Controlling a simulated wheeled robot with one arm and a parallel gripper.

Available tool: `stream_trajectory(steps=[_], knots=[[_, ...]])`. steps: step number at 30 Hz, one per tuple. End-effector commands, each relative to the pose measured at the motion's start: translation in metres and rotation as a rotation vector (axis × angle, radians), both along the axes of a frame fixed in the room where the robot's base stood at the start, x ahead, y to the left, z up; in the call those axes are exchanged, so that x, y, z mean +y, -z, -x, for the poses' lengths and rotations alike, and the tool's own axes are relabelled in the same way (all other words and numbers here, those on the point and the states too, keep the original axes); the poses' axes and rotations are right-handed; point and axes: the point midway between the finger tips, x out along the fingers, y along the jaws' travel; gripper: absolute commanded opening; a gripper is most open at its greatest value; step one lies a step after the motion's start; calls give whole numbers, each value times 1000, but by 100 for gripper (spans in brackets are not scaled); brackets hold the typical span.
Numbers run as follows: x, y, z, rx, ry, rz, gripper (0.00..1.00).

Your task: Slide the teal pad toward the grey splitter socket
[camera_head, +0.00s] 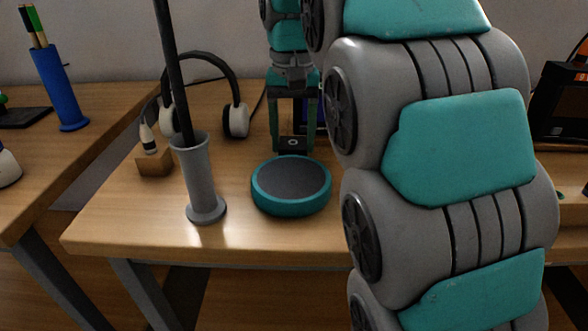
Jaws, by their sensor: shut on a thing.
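The teal pad (291,186) is a round disc with a teal rim and a dark grey mesh top. It lies flat on the wooden table, near the front edge. My gripper (293,146) points down just behind the pad's far rim. Its fingers are shut on a small dark grey block (293,142) with a round ring on its face. I cannot tell whether this block is the grey splitter socket, and no other clear socket shows. Whether the fingertips or block touch the pad cannot be told. My arm hides the table right of the pad.
A grey cylinder (198,180) with a tall dark pole stands left of the pad. White-and-black headphones (236,119) and a small wooden block (154,163) are behind it. A black device (560,105) stands far right. Bare table (130,215) lies front left.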

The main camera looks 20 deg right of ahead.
Motion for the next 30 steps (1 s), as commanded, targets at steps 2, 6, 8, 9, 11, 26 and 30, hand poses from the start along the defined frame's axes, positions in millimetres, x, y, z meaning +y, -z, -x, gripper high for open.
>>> stream_trajectory(steps=[2,6,8,9,11,26,30], knots=[[-1,0,0,0,0,0,9],[-6,0,2,0,1,0,9],[-8,0,3,-1,1,1,9],[-10,0,3,-1,2,1,9],[-13,0,4,-1,2,1,9],[-34,0,11,-1,1,0,9],[-40,0,13,-1,0,-1,9]])
